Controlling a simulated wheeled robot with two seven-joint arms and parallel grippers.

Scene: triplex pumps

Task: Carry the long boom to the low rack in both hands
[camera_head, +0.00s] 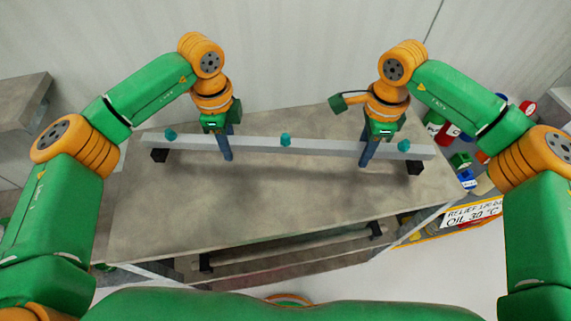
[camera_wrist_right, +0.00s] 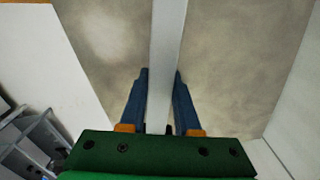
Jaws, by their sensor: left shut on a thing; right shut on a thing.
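The long boom (camera_head: 260,142) is a pale grey bar with several small teal knobs along it. It lies left to right across the grey table, near black blocks at its two ends. My left gripper (camera_head: 227,155) is shut on the boom left of its middle. My right gripper (camera_head: 366,158) is shut on it toward its right end. In the right wrist view the boom (camera_wrist_right: 166,60) runs between the blue fingers of my right gripper (camera_wrist_right: 160,110). I cannot tell whether the boom rests on the blocks or is just above them. The low rack cannot be made out with certainty.
The table (camera_head: 250,205) has a bare top in front of the boom. A black block (camera_head: 159,155) is at the left and another (camera_head: 415,167) at the right. A shelf (camera_head: 290,257) shows below the front edge. Coloured containers and a sign (camera_head: 472,215) are at the right.

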